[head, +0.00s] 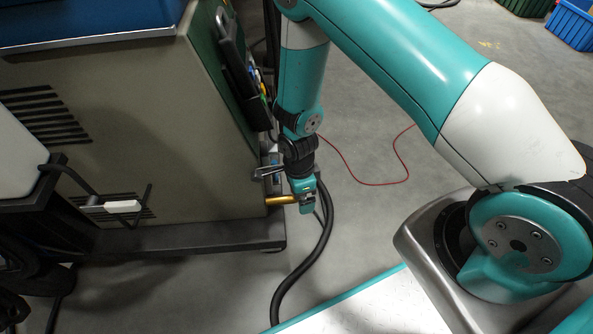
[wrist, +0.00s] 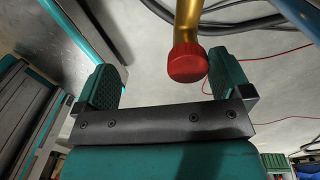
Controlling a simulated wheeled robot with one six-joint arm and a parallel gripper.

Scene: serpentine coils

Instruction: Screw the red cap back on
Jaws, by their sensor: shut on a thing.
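The red cap (wrist: 187,64) is at the end of a brass pipe (wrist: 187,22) in the wrist view, in line with it. How far it is threaded on cannot be told. My gripper (wrist: 165,80) is shut on the cap, which shows between its two fingers, nearer the right one; the contact itself is not clear in the picture. In the head view the brass pipe (head: 281,200) sticks out sideways from the low right end of the grey cabinet. My gripper (head: 306,203) is at the pipe's free end and hides the cap there.
The large grey cabinet (head: 150,140) stands left of my gripper, on a dark base rail (head: 190,238). A thick black hose (head: 300,268) runs down beside the gripper. A thin red cable (head: 375,184) lies on the floor to the right, where there is open floor.

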